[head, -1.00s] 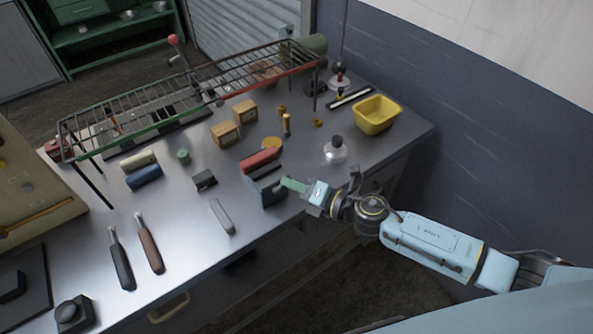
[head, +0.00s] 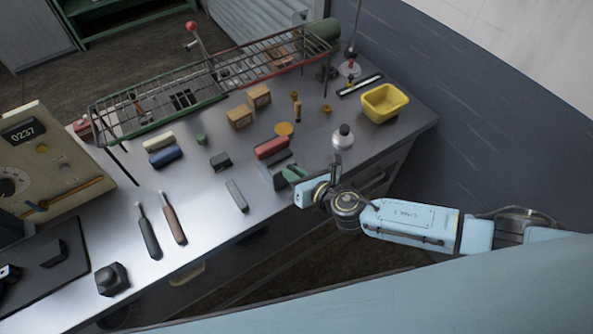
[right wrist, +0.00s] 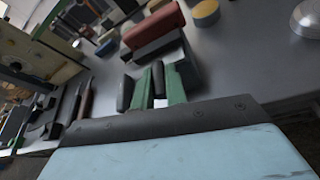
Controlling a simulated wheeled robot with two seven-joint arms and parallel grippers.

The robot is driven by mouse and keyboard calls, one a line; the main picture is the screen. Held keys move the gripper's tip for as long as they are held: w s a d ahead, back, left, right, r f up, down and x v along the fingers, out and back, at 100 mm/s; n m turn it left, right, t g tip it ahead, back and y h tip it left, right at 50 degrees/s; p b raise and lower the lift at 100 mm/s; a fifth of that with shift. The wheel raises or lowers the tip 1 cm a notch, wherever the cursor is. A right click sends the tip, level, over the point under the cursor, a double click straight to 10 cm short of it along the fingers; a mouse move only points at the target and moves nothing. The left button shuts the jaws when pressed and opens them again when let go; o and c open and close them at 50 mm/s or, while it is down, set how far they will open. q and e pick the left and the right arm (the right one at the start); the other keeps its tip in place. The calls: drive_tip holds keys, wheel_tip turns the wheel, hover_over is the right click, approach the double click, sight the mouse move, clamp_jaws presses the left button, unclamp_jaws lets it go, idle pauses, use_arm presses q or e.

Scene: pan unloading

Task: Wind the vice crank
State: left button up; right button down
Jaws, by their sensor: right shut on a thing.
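What looks like the vice is a grey block (head: 275,174) with a red part (head: 271,148) behind it, at the bench's front edge. The red part also shows in the right wrist view (right wrist: 155,24). My right gripper (head: 293,174) is at the vice's right side. In the right wrist view my right gripper's green fingers (right wrist: 158,88) are shut on a small dark piece (right wrist: 158,78), which looks like the crank handle. The rest of the crank is mostly hidden. My left gripper is not clearly in view.
A wire rack (head: 215,85) stands along the back of the bench (head: 205,205). A yellow tub (head: 383,104) and a round silver-grey pot (head: 343,138) stand to the right. Free floor is in front.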

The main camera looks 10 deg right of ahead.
drive_tip(key=shift+a+r, duration=0.1)
drive_tip(key=shift+a, duration=0.05)
idle(0.3)
drive_tip(key=c, duration=1.4)
unclamp_jaws()
drive_tip(key=shift+c, duration=0.2)
drive_tip(key=shift+s, duration=0.1)
drive_tip(key=v, duration=1.3)
drive_tip(key=shift+b, duration=0.35)
